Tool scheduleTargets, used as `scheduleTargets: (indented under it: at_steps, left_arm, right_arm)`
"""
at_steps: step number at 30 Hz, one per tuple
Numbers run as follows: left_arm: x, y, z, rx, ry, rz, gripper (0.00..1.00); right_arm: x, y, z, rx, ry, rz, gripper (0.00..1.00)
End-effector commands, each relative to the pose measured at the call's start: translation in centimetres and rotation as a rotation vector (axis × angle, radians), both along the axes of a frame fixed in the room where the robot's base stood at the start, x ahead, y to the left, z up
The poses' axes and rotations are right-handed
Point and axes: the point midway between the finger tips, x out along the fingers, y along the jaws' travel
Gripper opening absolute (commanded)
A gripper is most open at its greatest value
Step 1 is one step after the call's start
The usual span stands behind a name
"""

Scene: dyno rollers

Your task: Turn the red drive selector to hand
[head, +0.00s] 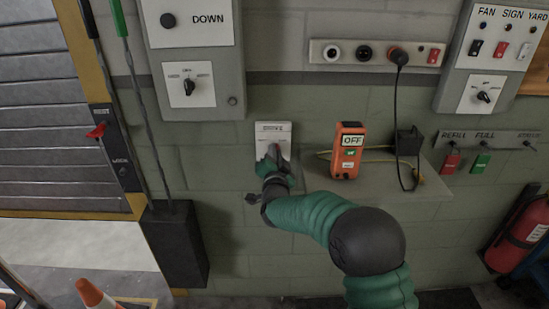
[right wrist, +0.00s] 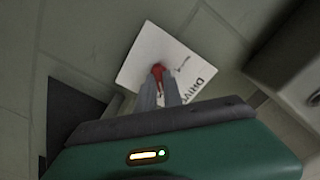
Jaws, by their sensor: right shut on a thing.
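The red drive selector (right wrist: 158,71) is a small red knob on a white plate (right wrist: 142,57) lettered with what reads as "DRIV", partly cut off by my fingers. In the head view the plate (head: 268,131) is on the grey block wall, and my gripper hides most of the knob. My right gripper (right wrist: 160,88) is shut on the red knob, its two grey fingers on either side. In the head view my right gripper (head: 275,158) is in front of the plate. Which marking the knob points to cannot be told. My left gripper is not in view.
An orange handheld unit (head: 347,150) reading "OFF" stands on a shelf (head: 395,188) right of the plate. A grey "DOWN" box (head: 191,60) hangs above left. A black cable (head: 401,120) hangs from the socket strip. A red lever (head: 97,131) is at left.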

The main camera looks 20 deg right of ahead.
Motion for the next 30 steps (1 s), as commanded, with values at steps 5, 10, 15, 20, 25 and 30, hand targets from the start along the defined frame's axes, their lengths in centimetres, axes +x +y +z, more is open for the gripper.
scheduleTargets:
  at_steps: [5, 10, 15, 20, 25, 30]
  left_arm:
    - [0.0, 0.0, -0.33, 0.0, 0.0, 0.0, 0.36]
    - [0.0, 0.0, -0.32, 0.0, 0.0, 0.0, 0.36]
    - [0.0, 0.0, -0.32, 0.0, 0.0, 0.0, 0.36]
    - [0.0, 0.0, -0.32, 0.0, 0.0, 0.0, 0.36]
    - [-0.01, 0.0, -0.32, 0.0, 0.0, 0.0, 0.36]
    - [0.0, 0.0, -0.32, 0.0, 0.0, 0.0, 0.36]
  right_arm:
    - [0.02, 0.01, -0.13, 0.024, -0.005, 0.001, 0.0]
    - [0.02, 0.01, -0.08, 0.029, -0.006, 0.001, 0.0]
    - [0.02, 0.04, -0.07, 0.028, -0.006, 0.001, 0.0]
    - [0.02, 0.02, -0.09, 0.028, -0.006, 0.001, 0.25]
    - [0.01, -0.03, -0.11, 0.028, -0.005, 0.0, 0.33]
    - [-0.11, -0.01, 0.03, 0.027, -0.008, 0.0, 0.33]
